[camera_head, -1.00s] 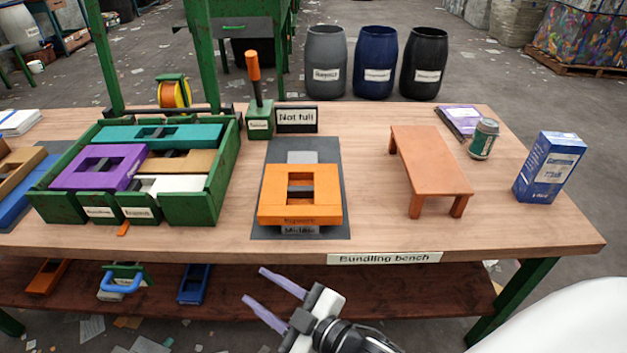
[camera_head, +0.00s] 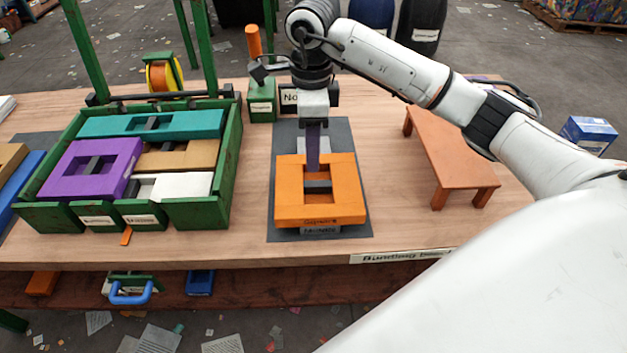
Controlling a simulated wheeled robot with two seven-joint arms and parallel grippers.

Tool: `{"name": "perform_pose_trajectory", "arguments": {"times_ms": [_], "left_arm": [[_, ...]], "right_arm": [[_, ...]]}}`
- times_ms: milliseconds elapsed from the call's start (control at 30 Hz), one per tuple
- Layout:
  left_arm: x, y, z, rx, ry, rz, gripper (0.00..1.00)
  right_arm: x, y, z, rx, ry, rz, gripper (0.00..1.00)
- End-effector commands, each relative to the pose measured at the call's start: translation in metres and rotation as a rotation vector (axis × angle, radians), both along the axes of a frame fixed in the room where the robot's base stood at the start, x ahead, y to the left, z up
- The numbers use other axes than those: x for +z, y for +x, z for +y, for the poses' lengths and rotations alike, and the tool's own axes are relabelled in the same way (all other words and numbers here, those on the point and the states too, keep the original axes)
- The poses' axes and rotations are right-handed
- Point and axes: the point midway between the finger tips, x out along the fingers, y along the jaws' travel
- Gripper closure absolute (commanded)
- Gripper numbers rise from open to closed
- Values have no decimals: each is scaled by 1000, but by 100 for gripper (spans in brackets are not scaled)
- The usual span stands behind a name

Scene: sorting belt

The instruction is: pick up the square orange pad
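The square orange pad (camera_head: 345,190) is a thick square frame with a hole in its middle and a dark bar across the hole. It lies on the dark grey mat (camera_head: 355,222) on the bench. My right gripper (camera_head: 313,165) points down over the pad's far side. Its purple fingers line up in this view and show as one strip, its tip overlapping the pad's far bar at the hole. Whether the fingers are apart, or touch the pad, I cannot tell. My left gripper is out of view.
A green divided tray (camera_head: 232,160) with purple, teal, brown and white pieces stands at the left. A small orange-brown table (camera_head: 452,155) stands to the right, partly behind my arm. A green block with an orange handle (camera_head: 253,42) stands behind.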

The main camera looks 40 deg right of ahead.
Motion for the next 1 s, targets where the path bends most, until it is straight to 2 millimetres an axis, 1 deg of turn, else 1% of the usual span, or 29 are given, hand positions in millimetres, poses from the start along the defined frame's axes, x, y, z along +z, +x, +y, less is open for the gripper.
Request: {"name": "perform_pose_trajectory", "arguments": {"times_ms": [100,200,433,600,700,800,1000], "left_arm": [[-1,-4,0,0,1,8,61],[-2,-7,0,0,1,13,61],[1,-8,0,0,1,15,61],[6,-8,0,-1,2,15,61],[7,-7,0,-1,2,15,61],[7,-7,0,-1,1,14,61],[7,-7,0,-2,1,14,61]], "right_arm": [[-20,-2,-1,-1,-5,7,61],[-34,-1,-1,-1,-2,5,61],[-52,0,-1,0,0,4,61],[-78,3,-4,-1,1,5,61],[-90,3,-3,0,1,3,61],[-95,3,-4,1,0,2,61],[-96,4,-3,1,1,1,61]]}}
